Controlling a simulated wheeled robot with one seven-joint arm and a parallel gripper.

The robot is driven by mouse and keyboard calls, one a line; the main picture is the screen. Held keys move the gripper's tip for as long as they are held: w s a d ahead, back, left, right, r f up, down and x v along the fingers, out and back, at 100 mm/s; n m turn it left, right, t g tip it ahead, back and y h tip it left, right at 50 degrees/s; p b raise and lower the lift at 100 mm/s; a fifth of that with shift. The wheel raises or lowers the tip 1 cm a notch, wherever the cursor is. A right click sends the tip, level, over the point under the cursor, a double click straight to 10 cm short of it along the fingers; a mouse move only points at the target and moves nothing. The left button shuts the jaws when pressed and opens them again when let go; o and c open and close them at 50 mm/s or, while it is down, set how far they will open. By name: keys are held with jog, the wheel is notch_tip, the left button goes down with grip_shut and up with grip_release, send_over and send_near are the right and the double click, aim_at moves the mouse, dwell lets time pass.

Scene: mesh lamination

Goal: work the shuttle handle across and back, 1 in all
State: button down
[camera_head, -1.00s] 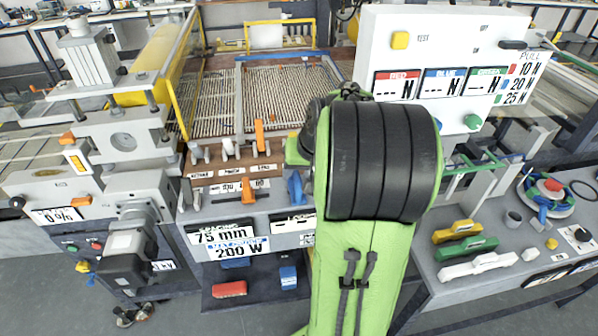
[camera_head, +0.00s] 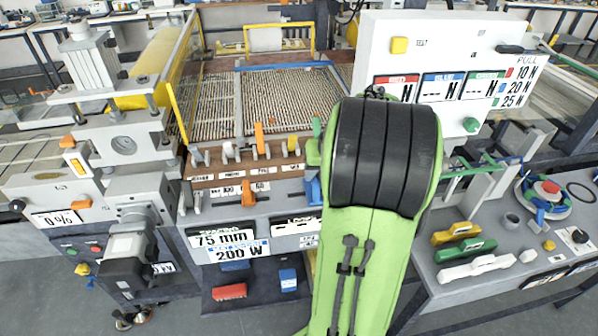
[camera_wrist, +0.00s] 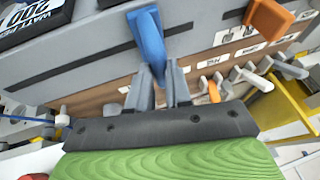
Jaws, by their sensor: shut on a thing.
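In the wrist view, my gripper (camera_wrist: 160,76) is shut on the lower end of a blue upright handle (camera_wrist: 148,38), with one grey finger on each side of it. I take this blue handle to be the shuttle handle, though no label on it can be read. In the head view, the blue handle (camera_head: 313,188) stands at the front of the console, just left of my green and black arm, which partly hides it. The arm also hides my gripper there.
An orange handle (camera_head: 248,193) stands left of the blue one. Behind it is a brown lever panel (camera_head: 225,180) with several levers. The mesh bed (camera_head: 290,98) lies behind. A white control box (camera_head: 440,45) stands at the back right, and a side bench (camera_head: 430,285) holds coloured handles.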

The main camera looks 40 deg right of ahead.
jog(key=s+d, duration=0.2)
jog(key=d, duration=0.1)
jog(key=s+d+p, duration=0.1)
jog(key=s+d, duration=0.1)
jog(key=d, duration=0.1)
jog(key=s+d+p, duration=0.1)
jog(key=s+d, duration=0.1)
jog(key=d, duration=0.1)
jog(key=shift+s+d, duration=0.1)
jog(key=shift+s, duration=0.05)
jog(key=c, duration=1.1)
grip_release()
jog(key=shift+o, duration=0.2)
jog(key=p+v, duration=0.4)
jog(key=v, duration=1.1)
jog(key=shift+r+p, duration=0.4)
